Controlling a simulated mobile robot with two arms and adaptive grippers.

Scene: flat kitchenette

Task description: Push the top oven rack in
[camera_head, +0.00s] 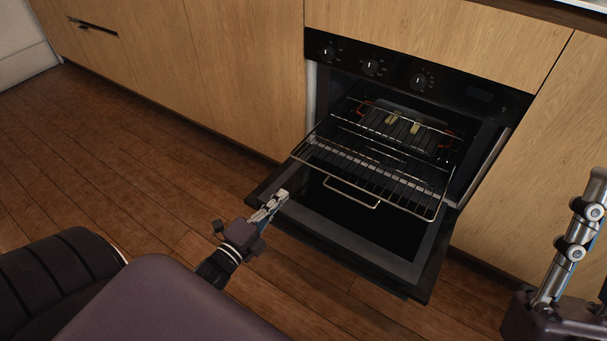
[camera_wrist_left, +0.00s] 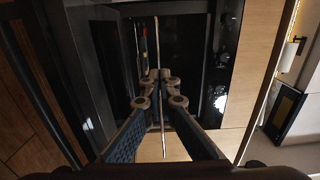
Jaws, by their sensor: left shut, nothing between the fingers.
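The oven's wire rack (camera_head: 380,172) is pulled out level above the open, lowered door (camera_head: 300,222). A wire loop (camera_head: 350,190) shows below its front edge. A higher wire edge (camera_head: 400,118) shows further inside; I cannot tell whether it is a second rack. My left gripper (camera_head: 282,194) is shut and empty, over the door's left front part, just in front of the rack's left corner. In the left wrist view, my left fingers (camera_wrist_left: 158,78) point toward the dark oven, with a thin pale rod (camera_wrist_left: 163,145) lined up with them.
Two small yellowish pieces (camera_head: 415,127) show inside the oven. The control panel (camera_head: 420,80) with knobs is above the opening. Wooden cabinets (camera_head: 235,70) flank the oven. The wooden floor (camera_head: 120,150) to the left is clear.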

